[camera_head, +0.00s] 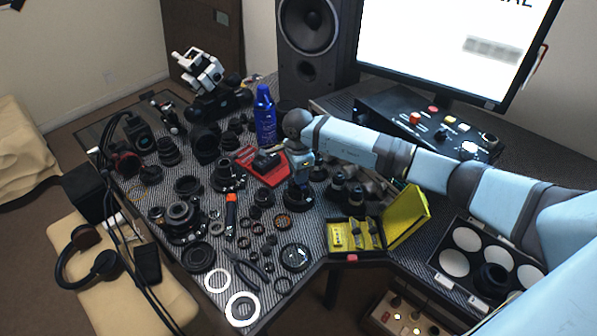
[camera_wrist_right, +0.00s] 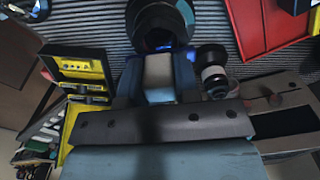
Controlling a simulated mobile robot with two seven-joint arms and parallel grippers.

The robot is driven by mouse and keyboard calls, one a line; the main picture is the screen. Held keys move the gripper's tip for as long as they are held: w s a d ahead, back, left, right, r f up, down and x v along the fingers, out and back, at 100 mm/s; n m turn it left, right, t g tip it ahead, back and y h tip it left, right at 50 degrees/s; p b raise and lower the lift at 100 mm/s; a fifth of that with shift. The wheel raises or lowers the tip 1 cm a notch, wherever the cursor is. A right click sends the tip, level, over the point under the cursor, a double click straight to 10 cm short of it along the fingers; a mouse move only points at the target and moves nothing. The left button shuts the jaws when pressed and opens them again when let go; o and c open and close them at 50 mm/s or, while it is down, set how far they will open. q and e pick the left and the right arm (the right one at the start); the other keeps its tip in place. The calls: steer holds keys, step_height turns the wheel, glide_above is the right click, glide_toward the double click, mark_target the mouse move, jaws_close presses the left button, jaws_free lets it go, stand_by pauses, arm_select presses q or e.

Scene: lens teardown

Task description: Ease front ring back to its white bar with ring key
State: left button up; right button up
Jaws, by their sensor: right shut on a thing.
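My right gripper (camera_head: 301,174) points down over the middle of the table and is shut. In the right wrist view, the gripper (camera_wrist_right: 160,72) has a dark round piece (camera_wrist_right: 160,22) at its fingertips, which looks like the ring key; its grip is mostly hidden. In the head view, a dark cylindrical piece (camera_head: 300,197) stands right under the gripper. I cannot tell which part is the front ring, and no white bar can be made out. My left gripper is not in view.
A red tray (camera_head: 246,155) and a blue bottle (camera_head: 265,118) stand behind the gripper. Lens parts crowd the left. An open yellow case (camera_head: 408,215) is at the right, near a black box with white discs (camera_head: 467,239). White rings (camera_head: 242,308) lie at the front edge.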

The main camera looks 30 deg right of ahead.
steer(key=shift+f+b, duration=0.55)
steer(key=shift+f, duration=0.15)
stand_by(0.5)
